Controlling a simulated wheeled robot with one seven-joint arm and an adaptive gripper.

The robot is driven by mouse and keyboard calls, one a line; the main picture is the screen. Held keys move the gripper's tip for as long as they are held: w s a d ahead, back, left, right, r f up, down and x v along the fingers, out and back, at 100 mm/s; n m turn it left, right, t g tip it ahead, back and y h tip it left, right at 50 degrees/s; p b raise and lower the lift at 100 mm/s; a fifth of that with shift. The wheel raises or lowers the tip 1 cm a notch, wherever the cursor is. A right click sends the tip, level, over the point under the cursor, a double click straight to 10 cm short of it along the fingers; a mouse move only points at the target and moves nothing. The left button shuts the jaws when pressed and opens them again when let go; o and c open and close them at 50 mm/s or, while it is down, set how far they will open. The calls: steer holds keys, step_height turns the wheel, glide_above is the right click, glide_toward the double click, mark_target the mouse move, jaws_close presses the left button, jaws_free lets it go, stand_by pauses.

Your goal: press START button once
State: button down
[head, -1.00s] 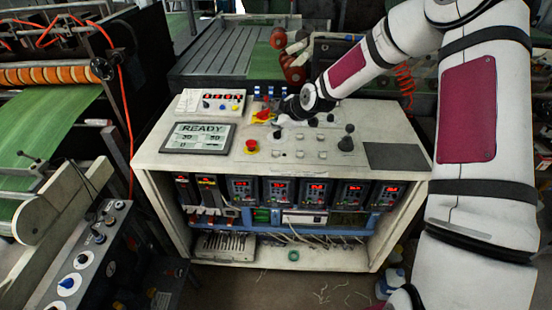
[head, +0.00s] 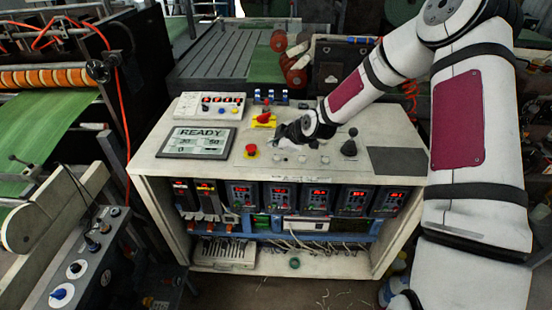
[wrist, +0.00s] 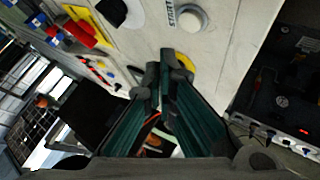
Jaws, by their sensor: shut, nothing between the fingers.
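The START button is a pale round cap (wrist: 190,20) in a grey ring, with the word START beside it, at the top of the wrist view. In the head view I cannot make it out for certain near my gripper. My gripper (wrist: 163,68) is shut and empty. In the wrist view its fingertips lie just below the START button in the picture, over a yellow ring partly hidden behind them. In the head view my gripper (head: 282,141) is low over the control panel (head: 215,163). Touch with the panel cannot be told.
A red mushroom button (head: 250,151) sits left of my gripper, and a red-yellow rotary switch (head: 264,118) behind it. The display (head: 198,140) reads READY. A black joystick (head: 350,145) stands to the right. Several small grey buttons line the panel's front.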

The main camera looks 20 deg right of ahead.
mark_target(275, 159)
steer(key=shift+f, duration=1.15)
steer(key=shift+f, duration=0.1)
stand_by(0.6)
steer(key=shift+f, duration=0.3)
